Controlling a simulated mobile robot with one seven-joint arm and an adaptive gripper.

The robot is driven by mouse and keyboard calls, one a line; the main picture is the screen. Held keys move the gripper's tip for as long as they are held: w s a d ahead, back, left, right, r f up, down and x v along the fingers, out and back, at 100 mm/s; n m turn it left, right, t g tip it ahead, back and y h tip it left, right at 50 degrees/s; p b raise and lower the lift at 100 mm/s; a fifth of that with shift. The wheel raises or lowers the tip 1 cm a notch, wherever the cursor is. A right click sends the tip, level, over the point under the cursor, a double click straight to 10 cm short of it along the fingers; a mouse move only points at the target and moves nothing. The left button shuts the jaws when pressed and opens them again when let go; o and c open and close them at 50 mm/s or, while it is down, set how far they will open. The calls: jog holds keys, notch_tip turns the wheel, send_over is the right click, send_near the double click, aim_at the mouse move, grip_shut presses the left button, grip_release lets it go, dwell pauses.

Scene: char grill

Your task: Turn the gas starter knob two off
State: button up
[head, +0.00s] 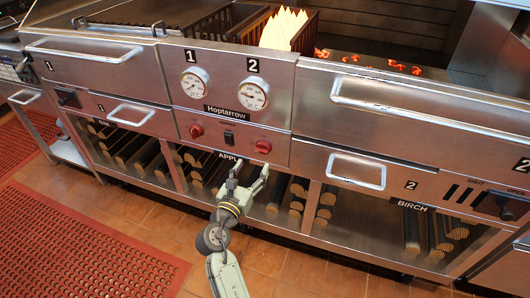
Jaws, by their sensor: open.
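The grill's steel control panel (235,125) is in the middle of the head view. It bears two red knobs: the left one (196,131) below gauge 1 and the right one (263,147), below gauge 2. A dark rocker switch (229,138) sits between them. My gripper (250,178) points up at the panel, just below and slightly left of the right red knob. Its fingers are spread, with nothing between them. It looks apart from the knob, though the exact gap in depth is hard to tell. The knob's pointer mark is too small to read.
Gauges 1 (195,83) and 2 (253,93) are above the knobs. Drawer handles (356,170) stick out to both sides. Below is an open shelf with split logs (297,190). Flames (284,28) rise behind the panel. The tiled floor (130,215) in front is clear beside red mats (70,245).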

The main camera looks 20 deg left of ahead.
aim_at(261, 152)
jog(key=w+p, duration=0.1)
jog(key=w, duration=0.7)
jog(key=shift+w+d, duration=0.15)
jog(key=c, duration=1.2)
